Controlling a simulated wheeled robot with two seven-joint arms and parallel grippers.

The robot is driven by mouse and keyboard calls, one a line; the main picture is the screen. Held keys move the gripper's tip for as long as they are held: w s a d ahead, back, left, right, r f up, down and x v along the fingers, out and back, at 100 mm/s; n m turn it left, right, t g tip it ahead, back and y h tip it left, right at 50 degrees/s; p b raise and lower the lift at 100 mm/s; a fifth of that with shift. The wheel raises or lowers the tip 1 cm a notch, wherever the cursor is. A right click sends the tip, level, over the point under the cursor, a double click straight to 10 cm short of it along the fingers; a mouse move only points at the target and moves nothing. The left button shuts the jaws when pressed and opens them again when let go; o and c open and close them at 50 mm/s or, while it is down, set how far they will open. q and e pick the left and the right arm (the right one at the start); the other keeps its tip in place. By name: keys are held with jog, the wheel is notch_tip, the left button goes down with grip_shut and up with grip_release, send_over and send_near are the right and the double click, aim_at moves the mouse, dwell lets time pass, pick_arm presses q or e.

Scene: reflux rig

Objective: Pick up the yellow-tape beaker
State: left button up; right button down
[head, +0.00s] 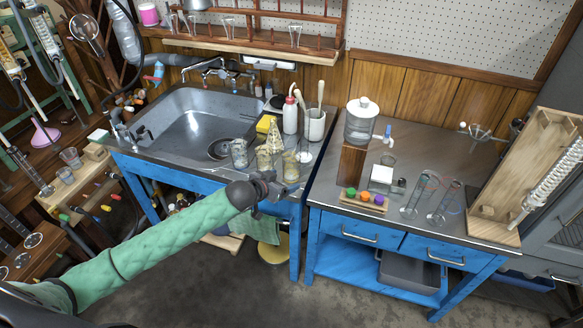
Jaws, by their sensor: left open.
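Several small glass beakers stand in a row on the steel edge in front of the sink. One is a clear beaker (239,154) at the left of the row. A yellowish beaker (264,158) stands beside it, and another yellowish one (290,166) is further right. I cannot tell at this size which one bears yellow tape. My left gripper (284,189), on a green-sleeved arm, is open and empty, just in front of and below the right-hand beakers. It appears apart from them. My right gripper is out of view.
The sink basin (200,118) lies behind the beakers. A white wash bottle (290,115), a yellow sponge (265,124) and a brush pot (315,125) stand close behind them. The right bench (440,150) holds a jar on a wooden block, colored stoppers and glass cylinders.

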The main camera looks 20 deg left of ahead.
aim_at(285, 165)
pick_arm(q)
jog(key=shift+w+a+r+t, duration=0.3)
jog(key=shift+w+a+r, duration=0.6)
jog(key=shift+w+r, duration=0.2)
jog(key=shift+w+a, duration=0.15)
jog(key=shift+w, duration=0.15)
jog(key=shift+p+x, duration=0.5)
jog(key=shift+x, duration=1)
jog(key=shift+p+x, duration=0.5)
jog(key=shift+x, duration=1.75)
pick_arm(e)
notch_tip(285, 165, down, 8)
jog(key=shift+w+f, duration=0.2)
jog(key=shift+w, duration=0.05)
pick_arm(q)
jog(key=shift+c, duration=0.2)
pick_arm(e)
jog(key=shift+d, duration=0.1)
pick_arm(q)
jog(key=c, duration=1.2)
jog(key=shift+o, duration=0.2)
jog(key=shift+r, duration=0.1)
jog(key=shift+r, duration=0.1)
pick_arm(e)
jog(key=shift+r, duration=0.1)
